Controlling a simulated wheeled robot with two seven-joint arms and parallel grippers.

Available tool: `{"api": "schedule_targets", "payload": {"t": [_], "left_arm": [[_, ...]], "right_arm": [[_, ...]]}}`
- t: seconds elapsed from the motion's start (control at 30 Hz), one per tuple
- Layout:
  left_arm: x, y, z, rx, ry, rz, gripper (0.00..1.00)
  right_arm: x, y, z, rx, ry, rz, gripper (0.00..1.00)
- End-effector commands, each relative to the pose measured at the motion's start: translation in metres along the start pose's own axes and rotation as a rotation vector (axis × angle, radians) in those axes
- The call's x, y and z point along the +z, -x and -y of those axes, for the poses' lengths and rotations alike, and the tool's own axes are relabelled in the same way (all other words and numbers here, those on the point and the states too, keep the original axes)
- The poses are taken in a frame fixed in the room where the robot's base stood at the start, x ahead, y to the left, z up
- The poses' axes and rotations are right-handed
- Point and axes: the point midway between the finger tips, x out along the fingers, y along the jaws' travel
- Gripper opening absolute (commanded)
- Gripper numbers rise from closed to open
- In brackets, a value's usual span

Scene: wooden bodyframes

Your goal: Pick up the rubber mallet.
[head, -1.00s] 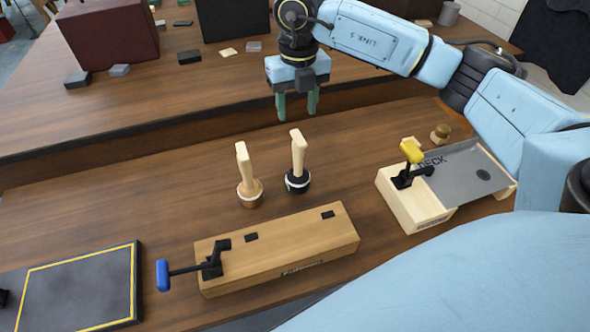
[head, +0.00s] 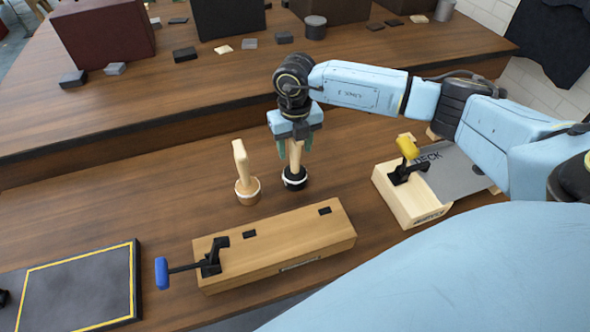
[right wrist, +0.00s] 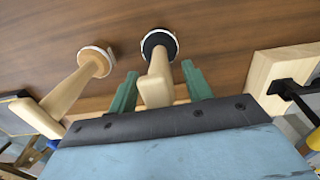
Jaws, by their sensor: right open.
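The rubber mallet, with a black head (head: 294,181) ringed in white, stands head down on the table with its pale wooden handle up. It also shows in the right wrist view (right wrist: 159,42). My right gripper (head: 295,149) comes down from above over its handle. In the right wrist view the green fingers of the gripper (right wrist: 160,88) are open, one on each side of the handle, with gaps visible. A second mallet with a wooden head (head: 247,190) stands just to the left. My left gripper is not in view.
A long wooden block (head: 275,245) with a blue-handled clamp lies in front of the mallets. A pale block (head: 412,200) with a yellow-handled clamp and grey plate (head: 455,172) is at right. A black mat (head: 85,285) lies at left. A raised shelf (head: 140,100) runs behind.

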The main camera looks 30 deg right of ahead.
Motion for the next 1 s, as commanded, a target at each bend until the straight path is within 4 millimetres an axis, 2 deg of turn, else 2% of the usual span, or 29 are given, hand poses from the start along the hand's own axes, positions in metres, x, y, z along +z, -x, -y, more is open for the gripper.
{"api": "schedule_targets", "payload": {"t": [0.23,0.6,0.87,1.0], "left_arm": [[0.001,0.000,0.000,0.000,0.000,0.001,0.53],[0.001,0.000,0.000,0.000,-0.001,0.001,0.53],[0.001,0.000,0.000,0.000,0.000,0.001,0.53],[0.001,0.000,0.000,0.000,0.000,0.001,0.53]], "right_arm": [[0.000,-0.002,0.000,0.000,0.000,0.000,0.50],[0.000,-0.002,0.000,0.001,0.000,0.000,0.01],[0.001,0.002,0.000,0.002,0.000,0.002,0.01],[0.001,0.020,-0.001,0.003,0.000,0.005,0.01]]}}
